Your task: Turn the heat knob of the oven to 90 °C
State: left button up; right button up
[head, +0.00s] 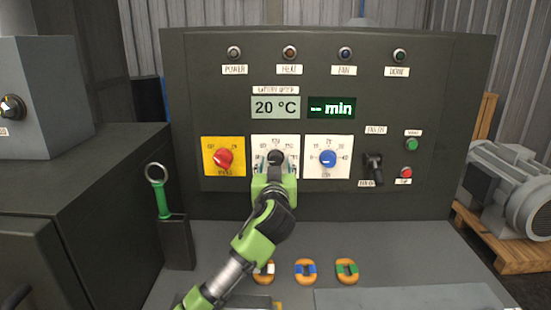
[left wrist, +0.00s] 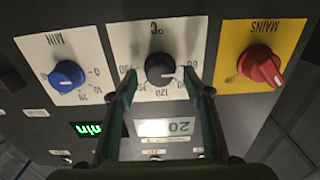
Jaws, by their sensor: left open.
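The black heat knob (head: 276,157) sits on a white °C dial plate (head: 262,144) in the middle of the oven panel. The temperature display (head: 275,107) above it reads 20 °C. My left gripper (head: 275,176) is in front of this knob and partly covers the plate. In the left wrist view, which is upside down, the black knob (left wrist: 160,69) lies between the two open fingertips of my left gripper (left wrist: 160,80), with a gap on each side. A pale mark on the knob points right there. My right gripper is not in view.
The yellow plate with the red mains knob (head: 223,159) and the blue minutes knob (head: 327,158) flank the heat dial. A black lever (head: 373,167) and green and red buttons are at right.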

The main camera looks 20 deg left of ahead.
pick_arm(q)
jog(key=shift+w+a+r, duration=0.1)
jog(key=shift+w+a, duration=0.05)
jog(key=shift+w, duration=0.35)
jog(key=shift+w+a, duration=0.15)
jog(key=shift+w, duration=0.3)
jog(key=c, duration=1.1)
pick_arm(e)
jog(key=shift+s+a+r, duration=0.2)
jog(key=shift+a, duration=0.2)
